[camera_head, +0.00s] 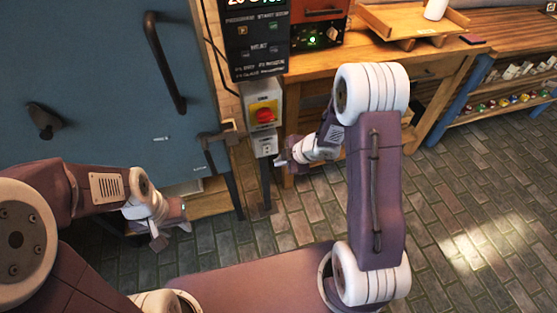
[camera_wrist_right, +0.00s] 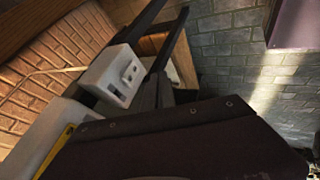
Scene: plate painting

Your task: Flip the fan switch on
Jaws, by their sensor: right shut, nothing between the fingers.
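A grey switch box with a red rotary knob on a yellow plate (camera_head: 264,114) is mounted on a post left of the workbench. A smaller pale grey box (camera_head: 264,144) with a small switch sits just below it. The small box also shows in the right wrist view (camera_wrist_right: 114,76), with a dark slot and a small toggle on its face. I cannot tell which way the toggle points. My right gripper (camera_head: 281,162) is shut and empty, just right of and below the small box, seemingly apart from it. My left gripper (camera_head: 172,232) hangs low before the blue cabinet; its jaw opening is unclear.
A large blue cabinet (camera_head: 100,90) with dark handles stands at the left. A dark control panel (camera_head: 256,40) is above the switches. A wooden workbench (camera_head: 340,62) holds an orange-red device (camera_head: 318,36) and a wooden tray (camera_head: 412,22). The brick floor (camera_head: 455,200) at the right is clear.

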